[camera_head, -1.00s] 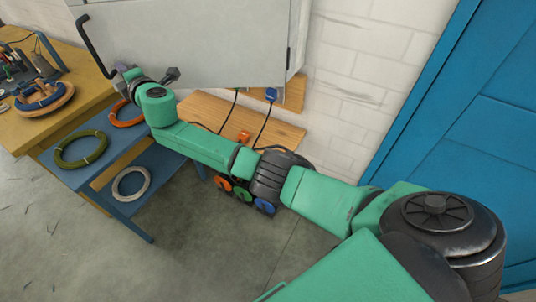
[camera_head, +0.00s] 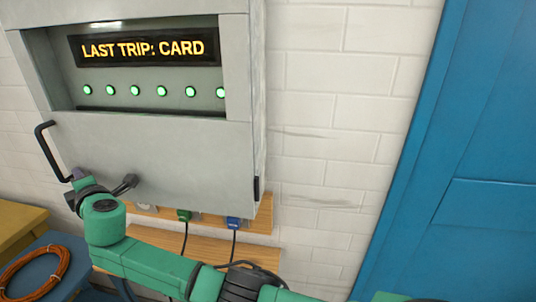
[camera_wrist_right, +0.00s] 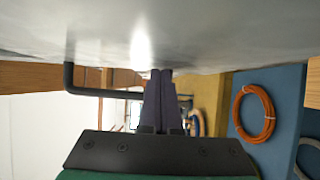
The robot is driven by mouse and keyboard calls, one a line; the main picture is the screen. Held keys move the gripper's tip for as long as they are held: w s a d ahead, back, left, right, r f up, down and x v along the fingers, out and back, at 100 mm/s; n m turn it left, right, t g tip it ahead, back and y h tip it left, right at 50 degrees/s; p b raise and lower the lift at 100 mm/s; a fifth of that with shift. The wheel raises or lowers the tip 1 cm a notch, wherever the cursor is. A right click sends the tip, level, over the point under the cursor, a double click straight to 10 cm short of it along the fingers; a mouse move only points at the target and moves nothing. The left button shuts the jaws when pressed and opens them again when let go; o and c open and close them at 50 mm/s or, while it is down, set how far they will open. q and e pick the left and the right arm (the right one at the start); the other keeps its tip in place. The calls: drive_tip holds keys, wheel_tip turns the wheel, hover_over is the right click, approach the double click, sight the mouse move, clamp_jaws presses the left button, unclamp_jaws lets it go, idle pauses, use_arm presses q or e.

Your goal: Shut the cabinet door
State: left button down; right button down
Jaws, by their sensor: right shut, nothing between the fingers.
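The grey cabinet door (camera_head: 150,150) fills the upper left of the head view; its black bar handle (camera_head: 48,152) is on the left and a dark hinge (camera_head: 256,188) on the right. I cannot tell whether the door is fully flush with the cabinet. My right gripper (camera_head: 76,176) is shut and empty at the door's lower left, just below and right of the handle. In the right wrist view its fingers (camera_wrist_right: 161,92) are together, close to the door's grey surface (camera_wrist_right: 200,30), with the handle (camera_wrist_right: 100,93) to their left. My left gripper is out of view.
A display panel (camera_head: 145,48) with several green lights shows in the cabinet's window. Below are a wooden board with a green plug (camera_head: 183,215) and a blue plug (camera_head: 233,223). An orange cable coil (camera_head: 35,275) lies at lower left. A blue door (camera_head: 480,150) stands at right.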

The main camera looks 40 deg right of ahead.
drive_tip(key=shift+w+d+r, duration=0.1)
drive_tip(key=shift+d, duration=0.2)
idle(0.6)
